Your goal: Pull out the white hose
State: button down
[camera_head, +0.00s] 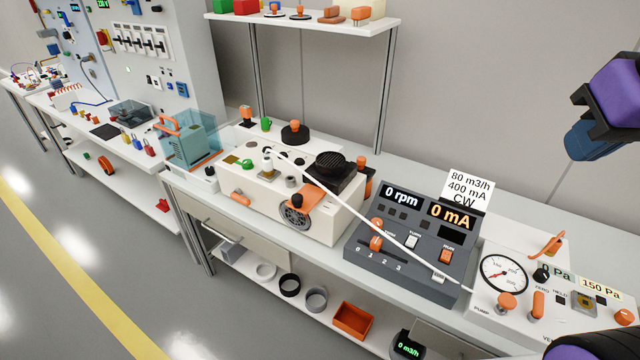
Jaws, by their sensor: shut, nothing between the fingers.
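The white hose (352,212) runs in a line across the bench. Its left end is at a small fitting (267,166) on top of the white machine (262,197). It passes over the grey control console (388,262). Its right end comes down by the white gauge unit (494,305); the exact joint there is too small to tell. My gripper's fingers do not show. Only purple and dark parts of my arm show at the right edge, apart from the hose.
The console reads 0 rpm and 0 mA, with a sign (470,188) behind it. A black square housing (331,174) stands on the machine near the hose. An overhead shelf (310,24) on posts is behind. The floor (45,290) in front is clear.

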aim_at(268, 170)
jog(key=k+j, duration=0.1)
jog(key=j, duration=0.3)
jog(key=k+j+z, duration=0.1)
jog(key=j, duration=0.3)
jog(key=k+j, duration=0.15)
jog(key=j, duration=0.25)
jog(key=i+j+z, duration=0.1)
jog(key=i+j, duration=0.2)
jog(key=i+j+z, duration=0.1)
jog(key=i+j, duration=0.2)
jog(key=j, duration=0.2)
jog(key=i+j+z, duration=0.1)
jog(key=i, duration=0.55)
